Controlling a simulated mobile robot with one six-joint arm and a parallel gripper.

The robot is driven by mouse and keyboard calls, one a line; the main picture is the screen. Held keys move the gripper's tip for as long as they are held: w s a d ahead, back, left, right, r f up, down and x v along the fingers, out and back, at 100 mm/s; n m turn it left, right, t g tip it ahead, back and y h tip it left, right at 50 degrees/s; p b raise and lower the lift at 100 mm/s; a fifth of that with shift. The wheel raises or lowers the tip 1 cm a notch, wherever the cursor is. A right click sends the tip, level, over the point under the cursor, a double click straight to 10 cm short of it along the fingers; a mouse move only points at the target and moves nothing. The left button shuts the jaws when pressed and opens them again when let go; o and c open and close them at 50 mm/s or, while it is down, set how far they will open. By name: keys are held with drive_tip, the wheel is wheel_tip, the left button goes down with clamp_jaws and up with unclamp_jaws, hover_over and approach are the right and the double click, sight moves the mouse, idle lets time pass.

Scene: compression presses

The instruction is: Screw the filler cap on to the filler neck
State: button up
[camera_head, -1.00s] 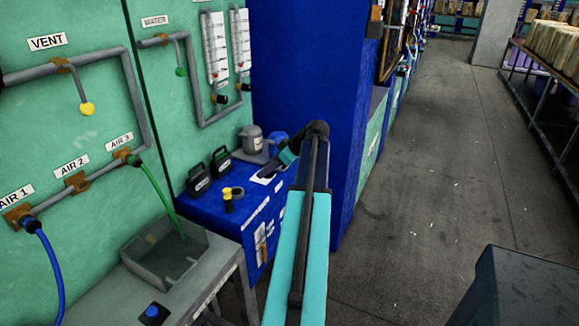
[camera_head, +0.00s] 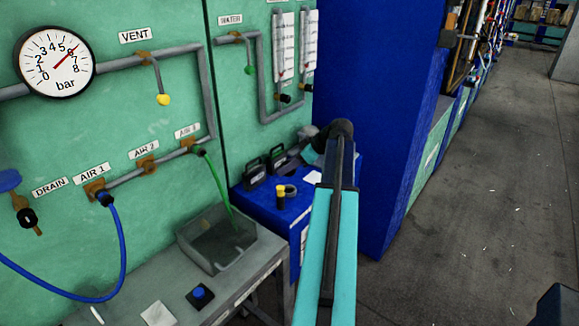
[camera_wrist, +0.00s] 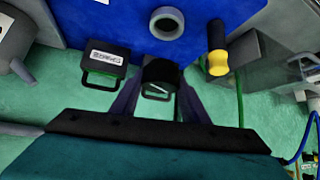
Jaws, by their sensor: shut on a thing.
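My gripper (camera_wrist: 159,82) is shut on a black, round-looking piece, apparently the filler cap (camera_wrist: 161,70), in the wrist view. The cap is held in front of a black box with a handle, whose lower part shows behind it. A grey ring with an open hole, apparently the filler neck (camera_wrist: 167,22), is on the blue surface above the cap in that picture, apart from it. The ring also shows in the head view (camera_head: 291,190), beside a yellow-topped black item. In the head view my arm hides most of the gripper and the cap.
A yellow-and-black item (camera_wrist: 217,48) stands right of the ring. A labelled black box (camera_wrist: 105,58) is left of my gripper. A grey tray (camera_head: 217,240) sits on the bench, with a green hose (camera_head: 216,182) running into it.

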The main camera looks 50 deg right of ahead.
drive_tip(key=shift+f+b, duration=2.1)
drive_tip(key=shift+f, duration=0.8)
drive_tip(key=shift+b, duration=0.6)
idle(0.5)
drive_tip(key=shift+f+b, duration=0.65)
drive_tip(key=shift+f, duration=0.25)
idle(0.5)
drive_tip(key=o, duration=1.1)
drive_tip(key=shift+o, duration=0.2)
drive_tip(key=shift+s+r, duration=0.1)
drive_tip(key=shift+s, duration=0.05)
drive_tip(key=b+v, duration=0.2)
drive_tip(key=v, duration=1.1)
drive_tip(key=shift+s+r, duration=0.2)
drive_tip(key=shift+s, duration=0.05)
